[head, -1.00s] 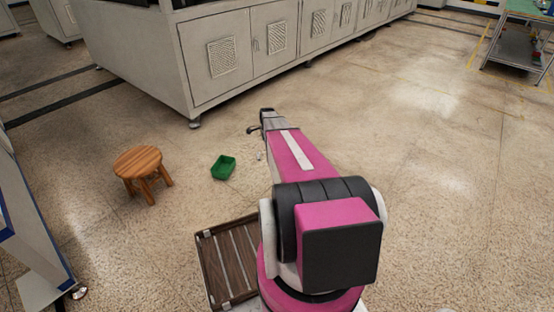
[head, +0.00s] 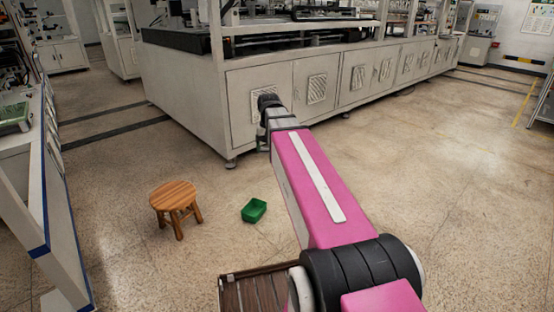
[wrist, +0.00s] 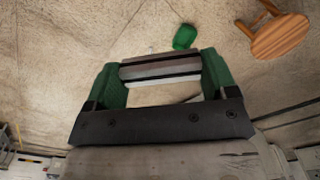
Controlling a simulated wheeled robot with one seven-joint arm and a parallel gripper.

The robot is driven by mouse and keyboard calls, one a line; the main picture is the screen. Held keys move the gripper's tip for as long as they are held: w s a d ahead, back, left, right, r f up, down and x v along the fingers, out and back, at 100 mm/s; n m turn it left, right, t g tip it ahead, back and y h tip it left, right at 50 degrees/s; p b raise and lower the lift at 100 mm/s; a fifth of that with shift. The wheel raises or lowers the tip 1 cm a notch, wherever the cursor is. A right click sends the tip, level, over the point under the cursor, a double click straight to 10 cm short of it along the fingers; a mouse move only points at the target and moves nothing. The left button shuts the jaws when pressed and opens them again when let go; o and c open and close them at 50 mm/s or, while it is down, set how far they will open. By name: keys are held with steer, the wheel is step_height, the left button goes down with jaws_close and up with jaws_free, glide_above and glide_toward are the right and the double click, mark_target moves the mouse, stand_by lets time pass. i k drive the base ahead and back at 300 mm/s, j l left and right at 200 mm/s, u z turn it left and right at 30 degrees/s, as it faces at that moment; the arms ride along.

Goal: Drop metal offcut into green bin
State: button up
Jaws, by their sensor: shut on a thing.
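A small green bin (head: 254,210) stands on the floor right of the wooden stool in the head view. It also shows at the top of the wrist view (wrist: 184,37), beyond the fingers. My gripper (wrist: 160,72) has green fingers shut on the ends of the metal offcut (wrist: 160,64), a grey bar spanning the gap between them. The offcut is held clear of the floor, and in the wrist picture the bin appears just above its right end. In the head view my arm hides the fingers and the offcut.
A round wooden stool (head: 175,197) stands left of the bin. A slatted dark wooden crate or pallet (head: 255,292) is at the bottom, beside my arm. A long grey machine cabinet (head: 270,100) lies behind, and a blue-edged bench (head: 45,200) at left. Floor right is clear.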

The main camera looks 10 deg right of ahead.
mark_target(254, 211)
steer(key=i+l+u, duration=0.15)
steer(key=i+l, duration=0.25)
steer(key=i, duration=0.2)
steer(key=i+l+u, duration=0.15)
steer(key=i+l, duration=0.3)
steer(key=i, duration=0.15)
